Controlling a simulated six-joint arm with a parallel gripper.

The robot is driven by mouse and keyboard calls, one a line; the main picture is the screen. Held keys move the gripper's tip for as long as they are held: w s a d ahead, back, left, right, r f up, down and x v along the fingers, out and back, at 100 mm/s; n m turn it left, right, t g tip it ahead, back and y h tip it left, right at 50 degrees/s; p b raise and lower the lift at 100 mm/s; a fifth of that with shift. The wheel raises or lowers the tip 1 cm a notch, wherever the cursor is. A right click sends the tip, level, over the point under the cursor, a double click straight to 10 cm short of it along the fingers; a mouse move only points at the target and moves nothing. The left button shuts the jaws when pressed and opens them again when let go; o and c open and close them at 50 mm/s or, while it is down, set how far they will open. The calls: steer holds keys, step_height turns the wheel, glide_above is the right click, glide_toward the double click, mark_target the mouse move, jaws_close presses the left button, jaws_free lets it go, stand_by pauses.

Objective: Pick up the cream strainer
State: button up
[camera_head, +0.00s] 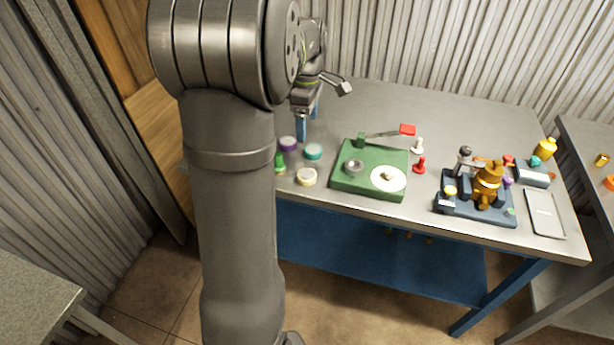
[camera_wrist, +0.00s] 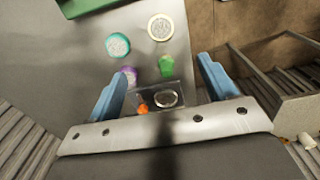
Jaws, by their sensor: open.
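The cream strainer (camera_head: 306,176) is a small round piece with a cream rim and a pale mesh-like middle. It lies on the grey bench near the front edge, left of the green base. In the wrist view it shows at the top middle (camera_wrist: 160,27), unobstructed. My gripper (camera_head: 305,125) is above the bench, farther back than the strainer and apart from it. In the wrist view its two blue fingers (camera_wrist: 165,72) are spread wide, with nothing held between them.
A teal round piece (camera_head: 313,152), a purple one (camera_head: 288,144) and a green piece (camera_head: 280,162) stand close to the strainer. A green base (camera_head: 345,183) with a lever is to its right. A small clear tray (camera_wrist: 143,96) shows near my fingers.

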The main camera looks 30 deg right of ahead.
steer(key=s+a+f+n+g+h, duration=0.1)
steer(key=s+a+f+g+h, duration=0.15)
steer(key=a+f+g, duration=0.35)
steer(key=n+t+h, duration=0.9)
steer(key=n+h, duration=0.1)
steer(key=h, duration=0.2)
glide_toward(304, 176)
steer(key=x, duration=0.4)
steer(key=shift+w+d, duration=0.1)
steer(key=shift+w, duration=0.15)
steer(key=shift+s+x, duration=0.1)
steer(key=shift+x, duration=1.2)
steer(key=shift+s+x, duration=0.15)
steer(key=shift+x, duration=1.2)
steer(key=c, duration=1.1)
